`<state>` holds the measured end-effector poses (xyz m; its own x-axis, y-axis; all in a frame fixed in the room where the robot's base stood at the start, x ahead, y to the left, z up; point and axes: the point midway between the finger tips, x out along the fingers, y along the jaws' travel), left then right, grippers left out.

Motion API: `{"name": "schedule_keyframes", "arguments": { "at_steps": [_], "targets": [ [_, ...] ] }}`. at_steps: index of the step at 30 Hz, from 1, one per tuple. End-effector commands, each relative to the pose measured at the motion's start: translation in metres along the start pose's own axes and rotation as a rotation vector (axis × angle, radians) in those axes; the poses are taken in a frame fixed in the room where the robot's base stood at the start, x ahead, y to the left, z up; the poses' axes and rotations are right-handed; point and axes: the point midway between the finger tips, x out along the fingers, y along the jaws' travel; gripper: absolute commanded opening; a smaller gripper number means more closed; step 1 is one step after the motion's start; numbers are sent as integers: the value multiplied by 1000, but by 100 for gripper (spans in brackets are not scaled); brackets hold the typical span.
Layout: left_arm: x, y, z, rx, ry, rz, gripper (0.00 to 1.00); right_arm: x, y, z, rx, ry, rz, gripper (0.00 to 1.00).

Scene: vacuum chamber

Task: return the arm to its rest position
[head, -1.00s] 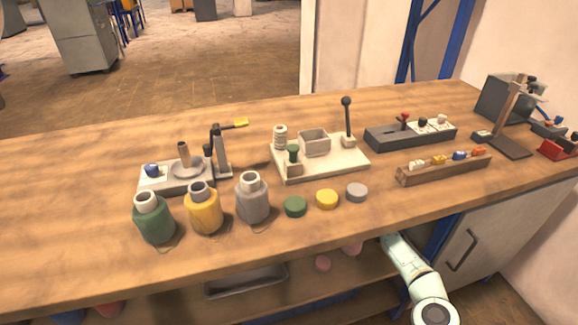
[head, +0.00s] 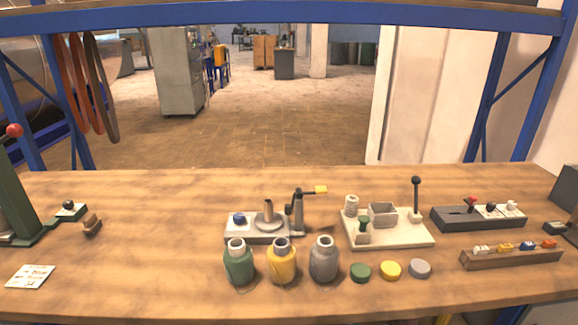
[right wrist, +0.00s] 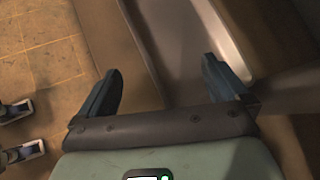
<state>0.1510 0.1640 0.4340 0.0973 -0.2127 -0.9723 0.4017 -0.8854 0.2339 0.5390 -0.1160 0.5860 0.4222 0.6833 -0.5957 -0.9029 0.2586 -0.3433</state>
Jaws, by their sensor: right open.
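My right gripper (right wrist: 160,70) shows only in the right wrist view. Its two dark fingers stand wide apart with nothing between them. Below the fingers is a pale surface beside a brown edge, and a tiled floor lies to the left. Neither arm nor gripper shows in the head view. My left gripper cannot be made out in either view.
The wooden workbench (head: 130,285) holds green (head: 238,264), yellow (head: 281,264) and grey (head: 324,264) bottles, with three round caps to their right. Fixtures stand behind them. A blue frame (head: 300,16) spans above. A pale tray (right wrist: 200,35) lies near my right gripper.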

Motion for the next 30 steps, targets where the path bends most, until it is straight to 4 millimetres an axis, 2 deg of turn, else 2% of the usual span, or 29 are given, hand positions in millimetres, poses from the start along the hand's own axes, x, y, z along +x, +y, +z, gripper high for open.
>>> {"name": "schedule_keyframes", "arguments": {
  "at_steps": [1,5,6,8,9,11,12,15,18,21,25,30],
  "targets": [
    [-23,7,6,4,-14,4,0,1,29,17,-93,25,55,100],
    [-56,18,19,14,-56,11,0,2,115,26,-347,89,192,100],
    [-66,22,23,17,-69,13,0,-3,142,26,-425,104,237,100],
    [-80,27,30,21,-92,16,0,-15,182,26,-537,123,306,100],
    [-90,30,34,24,-106,18,0,-27,209,26,-610,132,355,100],
    [-104,36,38,29,-125,20,0,-49,247,26,-715,140,428,100],
    [-113,39,41,32,-139,22,0,-66,269,27,-783,144,476,100],
    [-134,48,46,39,-167,27,0,-112,316,31,-932,144,586,100],
    [-151,55,49,45,-188,30,0,-154,346,37,-1043,136,673,100],
    [-161,60,50,49,-202,33,0,-183,364,43,-1114,128,731,100],
    [-165,62,52,51,-210,34,0,-199,374,46,-1157,121,763,100],
    [-165,62,52,51,-210,34,0,-199,374,46,-1157,121,763,100]
  ]
}}
